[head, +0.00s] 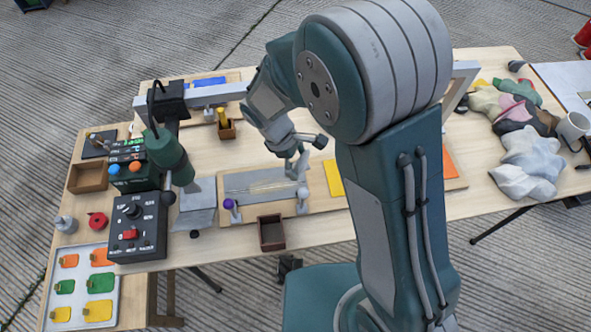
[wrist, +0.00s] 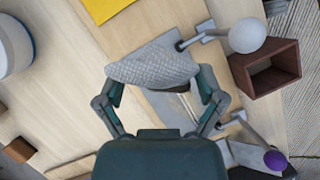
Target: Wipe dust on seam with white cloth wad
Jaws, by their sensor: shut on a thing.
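The white cloth wad (wrist: 155,66), pale with a fine woven texture, is between the fingertips of my gripper (wrist: 155,85) in the wrist view, and the gripper is shut on it. In the head view my gripper (head: 296,158) is over the right part of a grey panel (head: 238,184), where the wad is hard to make out. A pale tan strip, apparently the seam (head: 268,187), runs along the panel. In the wrist view the wad and fingers hide much of the panel (wrist: 165,108). Dust cannot be told apart, nor whether the wad touches the panel.
Clamps with a purple knob (head: 229,204) and a white knob (wrist: 247,36) flank the panel. A small brown box (head: 271,236) stands in front. A black control box (head: 138,230) and a green lamp (head: 167,155) are left. Crumpled fabrics (head: 528,160) lie right.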

